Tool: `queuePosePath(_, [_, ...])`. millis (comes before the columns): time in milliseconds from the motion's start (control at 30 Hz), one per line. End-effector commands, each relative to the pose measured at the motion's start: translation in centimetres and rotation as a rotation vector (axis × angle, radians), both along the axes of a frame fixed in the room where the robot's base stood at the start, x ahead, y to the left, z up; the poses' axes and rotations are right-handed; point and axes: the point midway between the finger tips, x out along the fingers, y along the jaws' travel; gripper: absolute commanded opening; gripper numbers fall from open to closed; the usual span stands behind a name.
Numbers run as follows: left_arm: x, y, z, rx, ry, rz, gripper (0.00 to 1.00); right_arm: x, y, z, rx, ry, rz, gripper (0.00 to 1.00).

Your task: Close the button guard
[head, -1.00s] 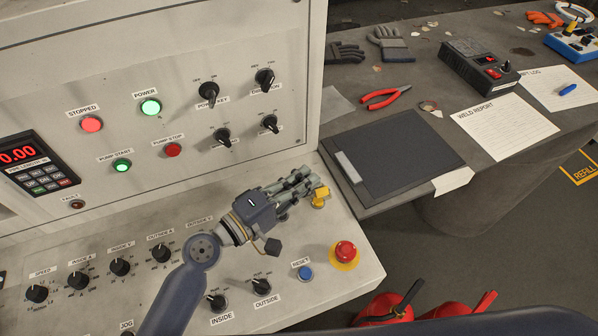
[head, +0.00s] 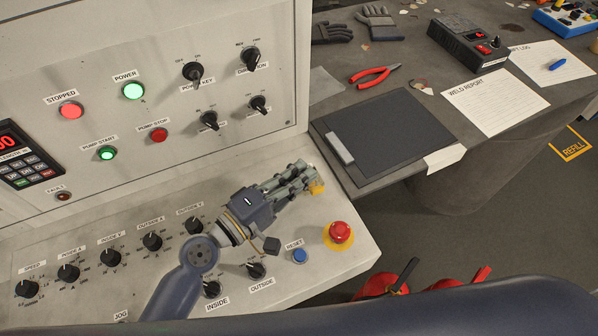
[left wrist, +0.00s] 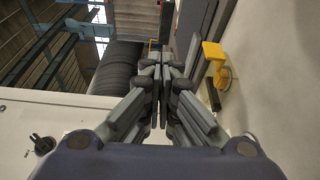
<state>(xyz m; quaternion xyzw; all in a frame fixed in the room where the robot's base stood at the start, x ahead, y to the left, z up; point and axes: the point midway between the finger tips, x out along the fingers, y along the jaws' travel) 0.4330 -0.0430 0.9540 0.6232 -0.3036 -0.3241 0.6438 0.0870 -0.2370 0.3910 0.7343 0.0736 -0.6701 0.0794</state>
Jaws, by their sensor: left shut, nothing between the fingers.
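The button guard (head: 317,187) is a small yellow piece on the sloped control panel, at the panel's right end. In the head view my left gripper (head: 311,177) is shut and empty, its fingertips overlapping the guard's upper left part. In the left wrist view the guard (left wrist: 213,52) stands out from the panel, to the right of the shut fingertips (left wrist: 160,68), with a visible gap between them in the picture. A yellow base lies beside it. The button under the guard cannot be made out. My right gripper is not in view.
A red emergency stop (head: 340,232) and a blue reset button (head: 299,256) sit nearer on the panel. Black knobs (head: 193,226) line the left. A table with a clipboard (head: 395,140) and red pliers (head: 369,77) stands at the right.

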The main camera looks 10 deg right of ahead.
Motion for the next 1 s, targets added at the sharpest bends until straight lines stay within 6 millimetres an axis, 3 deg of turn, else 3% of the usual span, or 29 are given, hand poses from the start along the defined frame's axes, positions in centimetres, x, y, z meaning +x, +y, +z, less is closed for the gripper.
queuePosePath(367, [-0.5, 0.7, -0.1, 0.004, 0.000, 0.001, 0.00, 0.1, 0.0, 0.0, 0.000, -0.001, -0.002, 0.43])
queuePosePath(1000, [-6.0, 7.9, 0.0, -0.001, 0.006, 0.002, 0.00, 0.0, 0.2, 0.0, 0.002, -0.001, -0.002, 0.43])
